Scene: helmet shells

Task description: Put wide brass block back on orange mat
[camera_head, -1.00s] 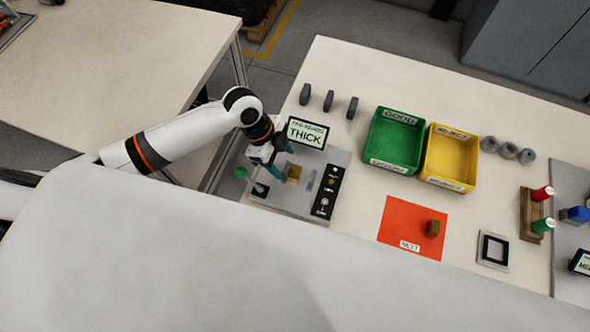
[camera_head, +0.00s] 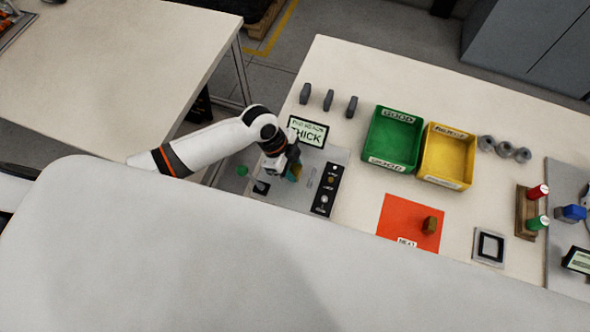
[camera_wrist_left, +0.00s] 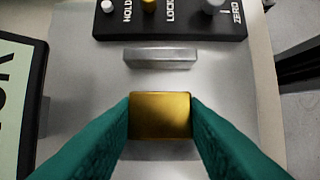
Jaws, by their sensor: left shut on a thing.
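My left gripper (camera_head: 292,172) is over the grey gauge plate (camera_head: 258,205) on the table. In the left wrist view its teal fingers (camera_wrist_left: 160,106) are shut on a brass block (camera_wrist_left: 160,116), touching both its sides. The block looks wide and gold. I cannot tell if it rests on the plate or is just above it. In the head view the fingers mostly hide it. The orange mat (camera_head: 395,215) lies to the right, with a darker brass-brown block (camera_head: 430,225) on its right part. My right gripper is not in view.
A display reading THICK (camera_head: 308,131) stands behind the plate. A black control strip (camera_head: 327,190) lies between my gripper and the mat. A green bin (camera_head: 370,140) and a yellow bin (camera_head: 428,160) stand behind the mat. The mat's left part is bare.

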